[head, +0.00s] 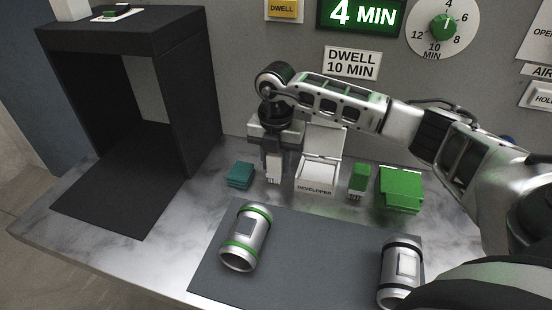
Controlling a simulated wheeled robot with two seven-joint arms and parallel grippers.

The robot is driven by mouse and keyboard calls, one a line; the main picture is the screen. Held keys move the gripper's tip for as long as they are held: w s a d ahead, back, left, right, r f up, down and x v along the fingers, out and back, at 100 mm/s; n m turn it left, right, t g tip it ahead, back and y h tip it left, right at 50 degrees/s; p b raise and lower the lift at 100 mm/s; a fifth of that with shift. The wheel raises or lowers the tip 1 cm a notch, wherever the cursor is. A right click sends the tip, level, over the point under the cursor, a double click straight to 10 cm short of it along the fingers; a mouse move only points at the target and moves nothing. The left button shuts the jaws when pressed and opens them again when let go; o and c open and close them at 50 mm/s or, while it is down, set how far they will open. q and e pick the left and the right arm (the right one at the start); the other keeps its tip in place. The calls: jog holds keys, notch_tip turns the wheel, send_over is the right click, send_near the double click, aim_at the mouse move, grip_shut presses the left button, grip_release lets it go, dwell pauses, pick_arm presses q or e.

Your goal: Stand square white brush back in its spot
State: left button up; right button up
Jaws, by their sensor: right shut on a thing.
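My right gripper (273,152) points down near the wall at the back of the table. It is shut on the square white brush (273,174), which hangs upright below it with its white end low. The brush is between a teal block (240,175) and the white developer box (316,185). I cannot tell whether its lower end touches the table. The gripper hides the brush's upper part, and no separate marking of its spot is visible. My left gripper is not in view.
A green brush (359,178) and a stack of green pads (401,187) stand right of the developer box. Two metal cylinders, one green-banded (246,238) and one black-banded (400,274), lie on the grey mat (310,265). A black open booth (190,100) stands at left.

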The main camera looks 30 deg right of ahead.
jog(key=shift+f, duration=0.2)
jog(key=o, duration=1)
jog(key=shift+c, duration=0.2)
notch_tip(320, 180, up, 16)
jog(key=b, duration=0.1)
jog(key=shift+a, duration=0.2)
